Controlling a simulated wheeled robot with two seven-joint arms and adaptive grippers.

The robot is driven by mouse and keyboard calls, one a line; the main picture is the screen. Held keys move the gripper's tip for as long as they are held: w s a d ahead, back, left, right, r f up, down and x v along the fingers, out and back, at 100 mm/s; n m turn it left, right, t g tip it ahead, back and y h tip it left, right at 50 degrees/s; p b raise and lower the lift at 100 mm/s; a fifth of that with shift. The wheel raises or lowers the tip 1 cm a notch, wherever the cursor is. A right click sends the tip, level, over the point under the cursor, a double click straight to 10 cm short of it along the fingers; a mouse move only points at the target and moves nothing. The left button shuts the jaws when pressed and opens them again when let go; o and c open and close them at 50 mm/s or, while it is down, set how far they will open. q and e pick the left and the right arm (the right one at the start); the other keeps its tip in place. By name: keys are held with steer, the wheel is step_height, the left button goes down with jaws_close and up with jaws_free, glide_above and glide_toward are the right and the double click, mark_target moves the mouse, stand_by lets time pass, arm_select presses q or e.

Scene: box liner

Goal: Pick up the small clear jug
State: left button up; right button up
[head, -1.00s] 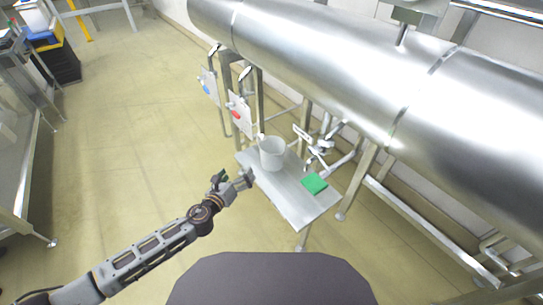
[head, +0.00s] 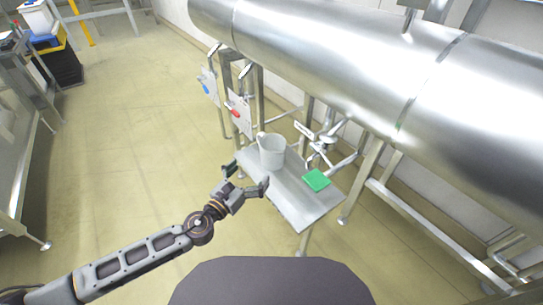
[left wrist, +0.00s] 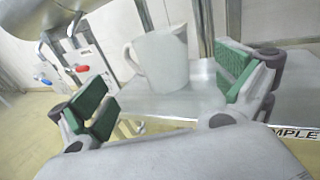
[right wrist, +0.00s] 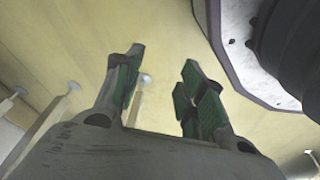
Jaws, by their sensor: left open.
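The small clear jug (head: 272,153) stands upright on a small metal shelf (head: 292,200), with its handle on the left side. It also shows in the left wrist view (left wrist: 163,62), ahead of and between the spread fingers. My left gripper (head: 248,176) is open and empty, just in front of the jug at the shelf's near left edge, apart from the jug. In the right wrist view my right gripper (right wrist: 160,85) has its fingers apart with nothing between them, over the floor. My right gripper is not in the head view.
A green pad (head: 316,180) lies on the shelf to the right of the jug. A large shiny metal tank (head: 340,55) overhangs behind the shelf. Valves and pipes (head: 323,143) stand behind the pad. Tags with red and blue parts (head: 238,110) hang left of the shelf.

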mark_target(266, 155)
arm_select(q)
steer(key=shift+w, duration=0.1)
stand_by(0.3)
steer(key=shift+x, duration=3.65)
steer(key=shift+w+d, duration=0.3)
steer(key=shift+w, duration=0.2)
arm_select(e)
steer(key=shift+s+d+f, duration=0.15)
steer(key=shift+s+f, duration=0.05)
steer(key=shift+f, duration=0.15)
arm_select(q)
steer(key=shift+x, duration=2.6)
arm_select(e)
steer(key=shift+w+a+r, duration=0.2)
steer(key=shift+w+r, duration=0.2)
steer(key=shift+r, duration=0.3)
steer(key=shift+s+f, duration=0.1)
steer(key=shift+s, duration=0.05)
arm_select(q)
steer(key=shift+c, duration=0.4)
